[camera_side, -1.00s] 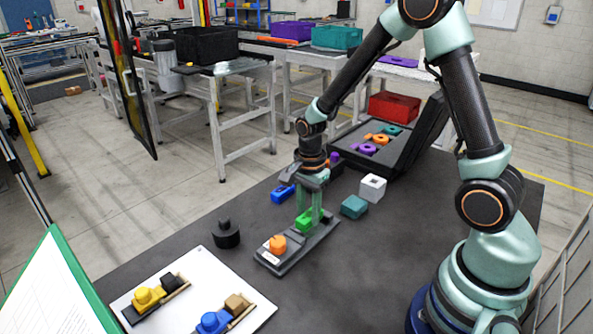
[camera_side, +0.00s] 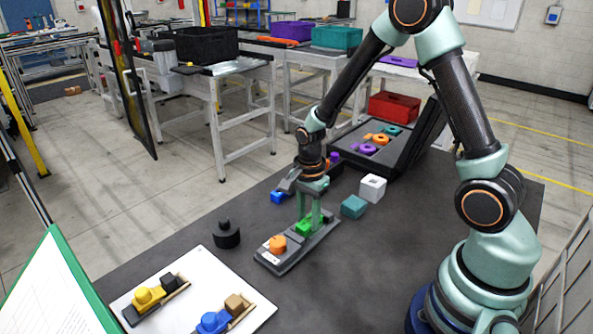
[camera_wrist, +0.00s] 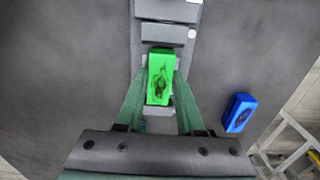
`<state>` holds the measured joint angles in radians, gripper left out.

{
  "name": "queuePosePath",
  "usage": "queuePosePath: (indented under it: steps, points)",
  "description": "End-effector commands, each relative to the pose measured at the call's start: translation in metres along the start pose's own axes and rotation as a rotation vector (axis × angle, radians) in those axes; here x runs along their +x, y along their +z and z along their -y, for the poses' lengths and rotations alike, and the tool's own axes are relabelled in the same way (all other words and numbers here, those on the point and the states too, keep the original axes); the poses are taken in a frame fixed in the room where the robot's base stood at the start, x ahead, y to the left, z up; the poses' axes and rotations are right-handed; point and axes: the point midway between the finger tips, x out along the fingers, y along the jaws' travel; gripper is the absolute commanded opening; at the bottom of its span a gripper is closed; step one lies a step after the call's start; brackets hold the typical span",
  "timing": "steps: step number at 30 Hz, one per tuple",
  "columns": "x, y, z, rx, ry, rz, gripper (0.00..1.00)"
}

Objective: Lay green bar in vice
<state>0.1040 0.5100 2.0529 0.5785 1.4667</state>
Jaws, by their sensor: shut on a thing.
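The green bar (camera_side: 304,228) is between the fingers of my gripper (camera_side: 308,219), at the far half of a long grey fixture, which looks like the vice (camera_side: 286,259). In the wrist view the green bar (camera_wrist: 160,78) lies lengthwise between the fingertips, in line with grey blocks of the fixture (camera_wrist: 163,34). My gripper (camera_wrist: 158,92) is shut on the bar and points down. I cannot tell whether the bar's underside rests on the fixture. An orange piece (camera_side: 277,244) sits on the fixture's near end.
A blue block (camera_side: 277,197) lies left of my gripper. Teal (camera_side: 353,206) and white (camera_side: 372,188) blocks stand to the right. A black knobbed cylinder (camera_side: 226,236) stands left of the fixture. A white board (camera_side: 195,272) bears yellow and blue assemblies. A case (camera_side: 345,160) lies open behind.

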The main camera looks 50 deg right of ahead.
Motion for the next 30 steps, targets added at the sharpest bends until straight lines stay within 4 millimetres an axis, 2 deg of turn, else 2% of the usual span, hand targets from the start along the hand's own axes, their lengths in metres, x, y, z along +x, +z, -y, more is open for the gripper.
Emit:
queuePosePath:
  steps: [11,12,14,20,21,23,30]
  points:
    - [0.0018,0.0,0.0003,0.0,-0.001,0.0,0.0]
    - [0.0018,0.0,0.0003,0.0,-0.001,0.0,0.52]
    - [0.0018,0.0,0.0003,0.0,-0.001,0.0,0.72]
    - [0.0018,0.0,0.0002,0.0,-0.001,0.0,0.72]
    - [0.002,0.0,0.0,0.0,0.0,0.0,0.76]
    - [0.002,0.0,-0.0001,0.0,0.0,0.0,0.97]
    - [0.002,0.0,-0.0001,0.0,0.0,0.0,0.97]
